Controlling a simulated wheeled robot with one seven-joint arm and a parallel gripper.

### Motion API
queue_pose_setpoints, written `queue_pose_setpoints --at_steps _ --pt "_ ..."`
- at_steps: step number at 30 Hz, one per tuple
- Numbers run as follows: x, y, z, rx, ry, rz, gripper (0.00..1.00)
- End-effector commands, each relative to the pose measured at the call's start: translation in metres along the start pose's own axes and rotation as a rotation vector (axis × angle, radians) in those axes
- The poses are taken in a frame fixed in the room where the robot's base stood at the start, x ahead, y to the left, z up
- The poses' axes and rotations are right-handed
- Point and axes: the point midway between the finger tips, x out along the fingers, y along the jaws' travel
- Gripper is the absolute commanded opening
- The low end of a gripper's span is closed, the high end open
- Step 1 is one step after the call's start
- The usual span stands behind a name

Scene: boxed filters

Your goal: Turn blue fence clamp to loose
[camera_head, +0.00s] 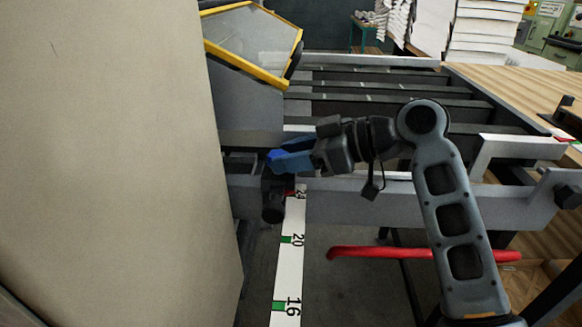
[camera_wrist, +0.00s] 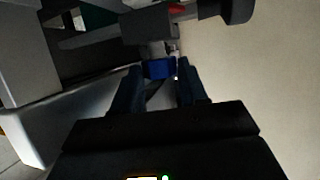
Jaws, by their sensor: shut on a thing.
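In the head view my gripper (camera_head: 276,160) reaches left to the fence end, above the top of the white scale. Blue parts show there at its tip, and I cannot clearly separate fingers from clamp. The fingers hide much of the clamp, and its turn angle cannot be read.
A white scale (camera_head: 288,255) with green marks runs below the clamp. A grey rail (camera_head: 420,200) passes under my arm. A large beige panel (camera_head: 110,150) stands close on the left. A yellow-framed guard (camera_head: 255,45) is above. A red bar (camera_head: 400,253) lies lower right.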

Motion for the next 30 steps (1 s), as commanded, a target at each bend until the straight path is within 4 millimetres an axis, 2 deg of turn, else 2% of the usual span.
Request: queue_pose_setpoints --at_steps 9,22,23,30 --pt "0.0006 0.0026 0.0021 -0.029 -0.003 -0.075 0.12" --pt "0.0007 0.0025 0.0018 -0.031 -0.004 -0.081 0.12" --pt "0.0007 0.0025 0.0018 -0.031 -0.004 -0.082 0.45" --pt "0.0007 0.0023 0.0011 -0.031 -0.003 -0.082 0.67"
